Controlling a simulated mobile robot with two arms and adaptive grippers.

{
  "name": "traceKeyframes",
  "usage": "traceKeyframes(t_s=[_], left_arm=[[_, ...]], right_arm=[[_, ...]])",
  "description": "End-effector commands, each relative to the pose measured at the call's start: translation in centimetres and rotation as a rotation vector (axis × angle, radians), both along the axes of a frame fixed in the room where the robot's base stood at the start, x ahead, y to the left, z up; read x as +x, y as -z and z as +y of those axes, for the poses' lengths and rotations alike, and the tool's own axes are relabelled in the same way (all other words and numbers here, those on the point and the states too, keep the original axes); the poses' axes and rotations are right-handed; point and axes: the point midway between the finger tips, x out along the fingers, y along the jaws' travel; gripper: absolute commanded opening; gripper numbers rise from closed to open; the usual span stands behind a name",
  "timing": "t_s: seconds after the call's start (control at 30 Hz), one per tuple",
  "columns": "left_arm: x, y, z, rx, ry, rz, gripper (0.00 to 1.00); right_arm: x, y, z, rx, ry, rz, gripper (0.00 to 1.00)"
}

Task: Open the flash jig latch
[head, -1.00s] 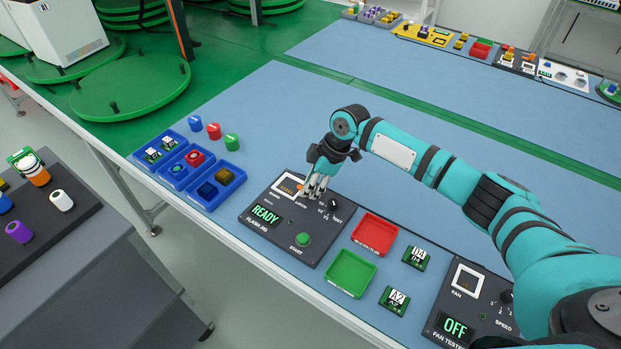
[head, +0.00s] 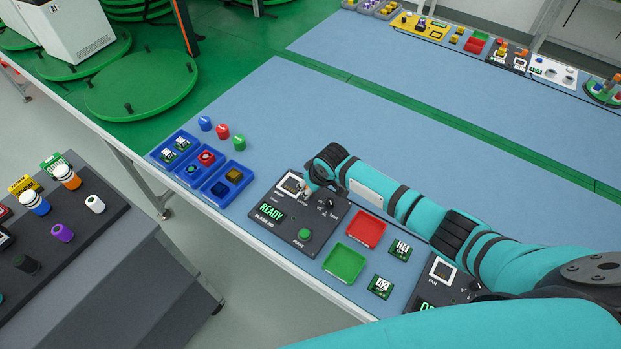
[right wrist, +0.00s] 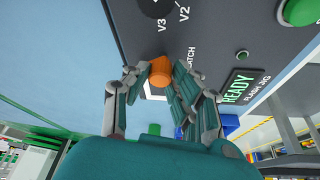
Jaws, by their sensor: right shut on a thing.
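The flash jig (head: 277,230) is a dark panel at the front edge of the blue table, with a lit READY display (head: 270,211), a green START button (head: 304,235) and a black selector knob (head: 329,203). Its white-framed socket (head: 291,184) is at the far left corner. My right gripper (head: 307,188) is low over the jig beside the socket. In the right wrist view, its fingers (right wrist: 161,78) are shut on the orange latch (right wrist: 160,72) next to the LATCH label. The fingers partly hide the latch and socket there. My left gripper is not in view.
Blue bins (head: 215,185) with parts stand left of the jig. A red tray (head: 364,230) and a green tray (head: 344,263) lie to its right, then small green boards (head: 380,286) and the fan tester (head: 437,272).

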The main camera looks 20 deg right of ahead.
Motion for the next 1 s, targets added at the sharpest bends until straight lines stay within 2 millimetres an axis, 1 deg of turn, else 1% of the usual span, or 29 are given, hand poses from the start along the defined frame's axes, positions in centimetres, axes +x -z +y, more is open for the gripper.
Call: traceKeyframes(t_s=[0.03, 0.3, 0.63, 1.0], left_arm=[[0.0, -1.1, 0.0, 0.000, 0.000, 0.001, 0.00], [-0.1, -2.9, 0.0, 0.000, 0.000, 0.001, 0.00], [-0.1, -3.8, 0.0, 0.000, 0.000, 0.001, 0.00], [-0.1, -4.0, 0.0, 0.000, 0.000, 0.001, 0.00]], right_arm=[[0.0, -0.6, 0.2, 0.003, 0.043, 0.001, 0.00], [0.0, -0.4, 0.3, 0.003, 0.265, 0.000, 0.00], [0.1, -0.2, 0.2, 0.001, 0.430, -0.002, 0.00], [0.1, -0.1, 0.2, 0.002, 0.478, -0.004, 0.00]])
